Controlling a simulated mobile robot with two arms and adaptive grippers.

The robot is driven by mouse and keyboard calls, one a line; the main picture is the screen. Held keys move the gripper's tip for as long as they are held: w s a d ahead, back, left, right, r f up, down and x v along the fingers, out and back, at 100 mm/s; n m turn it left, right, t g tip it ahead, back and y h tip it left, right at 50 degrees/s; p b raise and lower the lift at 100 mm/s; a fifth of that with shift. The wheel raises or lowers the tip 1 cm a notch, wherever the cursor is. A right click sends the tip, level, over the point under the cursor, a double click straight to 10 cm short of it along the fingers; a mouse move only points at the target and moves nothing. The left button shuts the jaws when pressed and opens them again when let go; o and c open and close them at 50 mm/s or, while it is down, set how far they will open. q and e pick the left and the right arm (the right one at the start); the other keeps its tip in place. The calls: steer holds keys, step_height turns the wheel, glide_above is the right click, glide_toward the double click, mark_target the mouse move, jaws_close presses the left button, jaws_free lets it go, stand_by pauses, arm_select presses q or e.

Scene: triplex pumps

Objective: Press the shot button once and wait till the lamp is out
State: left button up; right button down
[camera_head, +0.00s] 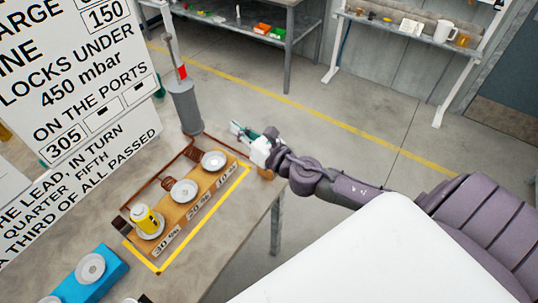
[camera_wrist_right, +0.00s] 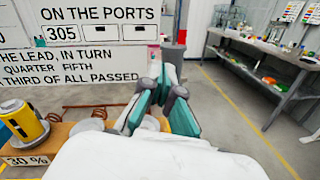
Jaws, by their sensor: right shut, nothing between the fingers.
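My right gripper (camera_head: 240,130) is at the end of the arm that comes in from the right. It is shut and empty, above the far end of an orange-brown block (camera_head: 194,198) and close to a grey cylinder (camera_head: 186,108). In the right wrist view its teal fingers (camera_wrist_right: 157,60) meet in front of that cylinder. The cylinder has a rod and a red part (camera_head: 182,72) on top. I cannot make out the shot button or tell which thing is the lamp. My left gripper is not in view.
The block has three grey discs marked 30 %, 20 % and 10 %. A yellow cylinder (camera_head: 147,221) stands on the 30 % disc. A blue block (camera_head: 92,275) is nearer. A large sign (camera_head: 70,60) stands at left. Shelves (camera_head: 270,40) are behind; the floor between is clear.

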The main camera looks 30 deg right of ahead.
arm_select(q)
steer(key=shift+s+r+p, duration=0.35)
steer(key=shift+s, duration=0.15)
arm_select(e)
steer(key=d+f+n+g, duration=0.1)
steer(key=d+n+g, duration=0.3)
steer(key=n, duration=1.2)
steer(key=s+d+f+n+g, duration=0.1)
steer(key=d+n+g, duration=0.4)
steer(key=n, duration=1.1)
steer(key=shift+d+f, duration=0.3)
steer(key=shift+f, duration=0.5)
steer(key=shift+s, duration=0.1)
